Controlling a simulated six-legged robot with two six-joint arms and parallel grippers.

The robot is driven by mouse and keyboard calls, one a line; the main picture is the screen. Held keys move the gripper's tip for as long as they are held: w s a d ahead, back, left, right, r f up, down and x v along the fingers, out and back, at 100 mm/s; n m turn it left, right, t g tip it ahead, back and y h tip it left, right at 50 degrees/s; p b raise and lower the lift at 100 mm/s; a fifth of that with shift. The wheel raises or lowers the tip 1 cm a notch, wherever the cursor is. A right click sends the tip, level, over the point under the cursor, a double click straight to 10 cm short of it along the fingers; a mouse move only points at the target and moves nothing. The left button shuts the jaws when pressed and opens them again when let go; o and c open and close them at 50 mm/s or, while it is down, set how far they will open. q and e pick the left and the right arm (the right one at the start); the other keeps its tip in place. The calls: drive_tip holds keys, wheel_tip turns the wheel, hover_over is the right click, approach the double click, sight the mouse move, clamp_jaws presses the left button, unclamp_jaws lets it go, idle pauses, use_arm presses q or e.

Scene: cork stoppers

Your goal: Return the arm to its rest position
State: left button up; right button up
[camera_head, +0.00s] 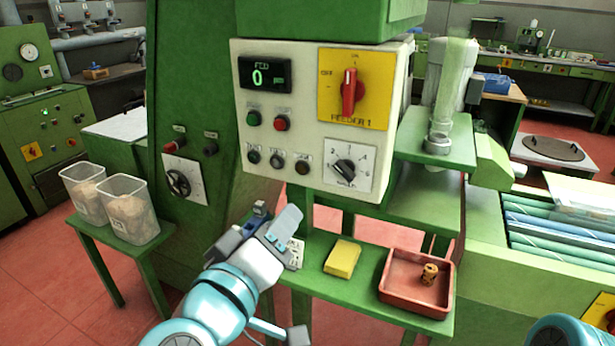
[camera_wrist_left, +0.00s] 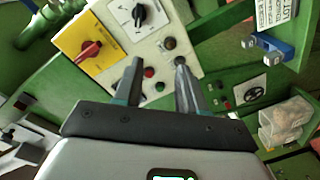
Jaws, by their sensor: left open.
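My left arm comes in from the bottom left in the head view. Its gripper (camera_head: 272,222) is in the air in front of the green machine, below the control panel (camera_head: 300,120). In the left wrist view the two fingers of this gripper (camera_wrist_left: 158,72) are apart, with nothing between them. The panel with its red and black knobs shows behind the fingertips. Only a rounded teal piece of my right arm shows at the bottom right of the head view; the right gripper is out of view.
Two clear bins (camera_head: 130,212) stand on a green stand at the left. A blue bracket (camera_wrist_left: 268,46) is close to the gripper.

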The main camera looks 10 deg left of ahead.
use_arm(q)
drive_tip(key=w+a+f+g+y+p, duration=0.1)
drive_tip(key=w+a+f+g, duration=0.1)
drive_tip(key=f, duration=0.7)
drive_tip(key=w+a+f+g+y+p, duration=0.1)
drive_tip(key=a+f+g+p, duration=0.15)
drive_tip(key=f, duration=0.55)
drive_tip(key=w+a+f+g+y, duration=0.2)
drive_tip(key=f+g, duration=0.1)
drive_tip(key=f, duration=0.6)
drive_tip(key=s+a+f+m+g+h+p, duration=0.1)
drive_tip(key=s+f+g, duration=0.1)
drive_tip(key=s+f, duration=0.3)
drive_tip(key=s+a+f+g+p, duration=0.1)
drive_tip(key=s+f+g, duration=0.1)
drive_tip(key=f, duration=0.5)
drive_tip(key=s+d+f+m+g+h, duration=0.1)
drive_tip(key=s+d+f+m+g, duration=0.1)
drive_tip(key=s+f, duration=0.2)
drive_tip(key=s+d+f+m+g+h, duration=0.1)
drive_tip(key=s+d+f+m+g, duration=0.1)
drive_tip(key=s, duration=0.8)
wheel_tip(320, 180, down, 2)
drive_tip(key=shift+d+f+g+h+p, duration=0.3)
drive_tip(key=shift+d+g+h, duration=0.1)
drive_tip(key=shift+d, duration=0.1)
drive_tip(key=shift+r, duration=0.1)
